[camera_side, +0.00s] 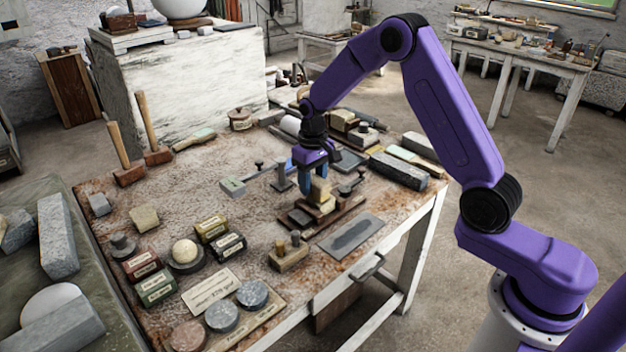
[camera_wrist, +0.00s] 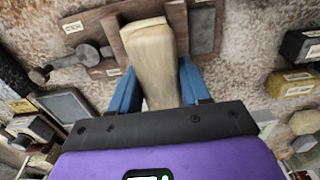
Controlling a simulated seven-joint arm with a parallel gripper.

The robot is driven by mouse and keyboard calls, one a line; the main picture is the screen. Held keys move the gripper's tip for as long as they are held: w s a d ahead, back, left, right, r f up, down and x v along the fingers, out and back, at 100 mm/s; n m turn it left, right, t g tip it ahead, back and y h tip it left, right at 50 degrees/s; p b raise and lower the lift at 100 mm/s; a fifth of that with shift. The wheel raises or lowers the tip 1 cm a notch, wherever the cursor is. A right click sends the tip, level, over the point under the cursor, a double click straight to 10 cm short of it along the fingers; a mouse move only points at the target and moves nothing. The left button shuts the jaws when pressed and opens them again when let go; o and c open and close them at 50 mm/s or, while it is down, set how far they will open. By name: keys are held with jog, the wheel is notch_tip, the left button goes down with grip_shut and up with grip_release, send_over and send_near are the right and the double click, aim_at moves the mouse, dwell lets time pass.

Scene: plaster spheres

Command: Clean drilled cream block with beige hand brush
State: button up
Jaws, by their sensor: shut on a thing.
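My gripper (camera_side: 305,182) is low over the right part of the worktable, its blue fingers pointing down. It is shut on a beige piece, which looks like the hand brush (camera_side: 320,189). In the wrist view the brush (camera_wrist: 157,72) runs between my gripper's fingers (camera_wrist: 157,88) toward a brown wooden board. A cream block (camera_side: 326,206) shows just below the brush in the side view, on the wooden board (camera_side: 300,217). The brush looks to be at or just above the block; I cannot tell whether they touch. Bristles and drilled holes are not discernible.
A dark grey slab (camera_side: 352,233) lies in front of the board, and a small block with pegs (camera_side: 289,254) stands to its front left. Two mallets (camera_side: 124,165) (camera_side: 152,140) stand at the back left. Small labelled boxes (camera_side: 212,229) crowd the front left. The table's middle left is fairly clear.

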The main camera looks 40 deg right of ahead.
jog(key=shift+f, duration=0.55)
jog(key=shift+w, duration=0.1)
jog(key=shift+w, duration=1)
jog(key=shift+s, duration=2.2)
jog(key=shift+w, duration=2.2)
